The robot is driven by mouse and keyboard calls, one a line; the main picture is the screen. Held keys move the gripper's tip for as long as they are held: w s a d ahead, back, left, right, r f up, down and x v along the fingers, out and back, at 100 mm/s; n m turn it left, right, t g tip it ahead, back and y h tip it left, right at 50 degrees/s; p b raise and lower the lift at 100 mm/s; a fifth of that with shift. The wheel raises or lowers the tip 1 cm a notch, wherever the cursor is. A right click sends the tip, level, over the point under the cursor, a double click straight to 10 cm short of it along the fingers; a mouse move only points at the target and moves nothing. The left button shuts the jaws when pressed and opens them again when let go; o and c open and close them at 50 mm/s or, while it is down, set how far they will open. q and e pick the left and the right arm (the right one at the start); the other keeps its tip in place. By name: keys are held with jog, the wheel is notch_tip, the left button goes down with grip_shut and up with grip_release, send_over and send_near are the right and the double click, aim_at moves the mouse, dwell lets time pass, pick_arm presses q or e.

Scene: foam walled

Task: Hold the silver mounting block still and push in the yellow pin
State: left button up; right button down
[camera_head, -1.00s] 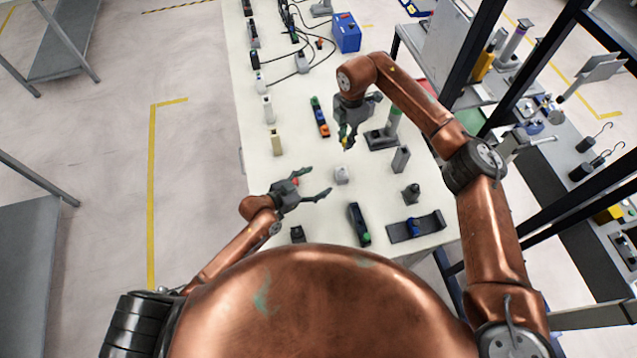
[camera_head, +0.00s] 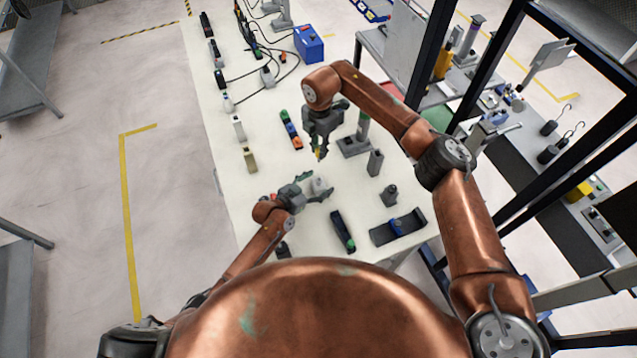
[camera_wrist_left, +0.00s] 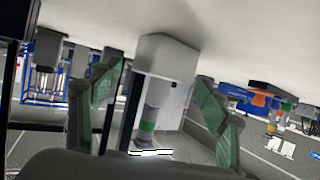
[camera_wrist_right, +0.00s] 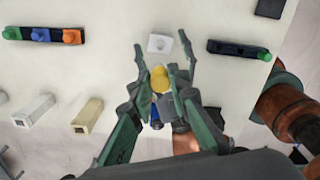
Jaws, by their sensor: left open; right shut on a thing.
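The silver mounting block (camera_head: 319,187) stands on the white table. In the left wrist view the block (camera_wrist_left: 166,57) hangs upside down in the picture, ahead of and between the open fingers of my left gripper (camera_wrist_left: 157,105), with no clear contact. In the head view my left gripper (camera_head: 314,188) reaches it from the left. My right gripper (camera_head: 319,150) is above and beyond the block, shut on the yellow pin (camera_wrist_right: 160,78). The right wrist view shows the pin apart from the block (camera_wrist_right: 160,44), whose top has a small opening. The pin's lower end is hidden.
A tray with coloured knobs (camera_head: 291,130) lies beyond the block. A dark narrow tray (camera_head: 343,231) and a wider dark holder (camera_head: 398,227) lie nearer.

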aim_at(319, 161)
pick_arm(q)
jog(key=shift+c, duration=0.5)
jog(key=c, duration=1.2)
jog(key=shift+o, duration=0.2)
pick_arm(e)
jog(key=shift+m, duration=0.6)
jog(key=shift+f, duration=2.35)
